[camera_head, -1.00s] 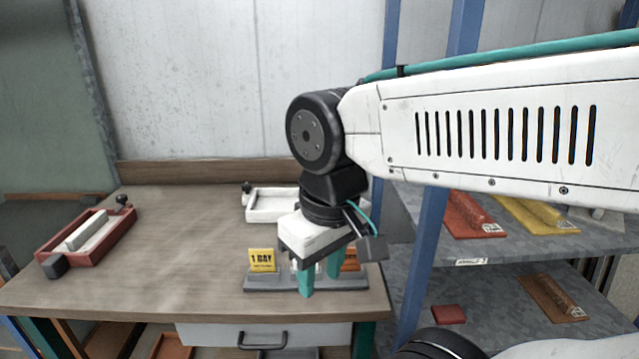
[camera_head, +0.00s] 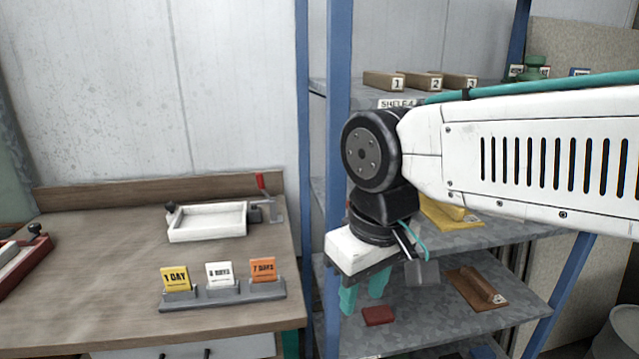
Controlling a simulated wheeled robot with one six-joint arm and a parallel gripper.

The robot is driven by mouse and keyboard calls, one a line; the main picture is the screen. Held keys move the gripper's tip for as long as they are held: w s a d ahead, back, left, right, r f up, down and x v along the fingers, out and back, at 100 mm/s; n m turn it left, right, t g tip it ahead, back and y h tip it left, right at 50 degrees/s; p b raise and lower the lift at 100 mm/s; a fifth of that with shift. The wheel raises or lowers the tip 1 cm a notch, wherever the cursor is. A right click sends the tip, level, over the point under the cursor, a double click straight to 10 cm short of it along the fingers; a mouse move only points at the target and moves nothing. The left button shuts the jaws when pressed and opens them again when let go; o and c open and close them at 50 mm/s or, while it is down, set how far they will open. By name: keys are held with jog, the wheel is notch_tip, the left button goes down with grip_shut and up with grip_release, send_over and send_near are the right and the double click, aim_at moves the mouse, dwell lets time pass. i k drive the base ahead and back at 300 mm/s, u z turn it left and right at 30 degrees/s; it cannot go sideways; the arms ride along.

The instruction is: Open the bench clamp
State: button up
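The bench clamp (camera_head: 268,205) stands on the workbench at the right end of a white tray. Its red handle points up, leaning slightly left. I cannot tell from here whether its jaw presses on the tray. The white tray (camera_head: 207,236) lies shallow and empty-looking toward the back of the bench. My gripper (camera_head: 363,290) points down to the right of the bench, in front of the shelf rack. Its two teal fingers are apart with nothing seen between them. It is well away from the clamp.
The workbench (camera_head: 110,240) carries a grey holder (camera_head: 224,293) with yellow, white and orange day cards near its front edge. A red-framed mould (camera_head: 22,262) is at the left. A blue rack post (camera_head: 338,110) stands between bench and shelves. Shelves hold numbered boxes (camera_head: 384,81).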

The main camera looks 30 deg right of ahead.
aim_at(258, 177)
jog(key=z, duration=0.6)
jog(key=k, duration=0.75)
jog(key=z, duration=0.55)
jog(key=k, duration=0.6)
jog(key=u, duration=0.25)
jog(key=i, duration=0.5)
jog(key=u, duration=0.75)
jog(key=i, duration=1.55)
jog(key=z, duration=0.25)
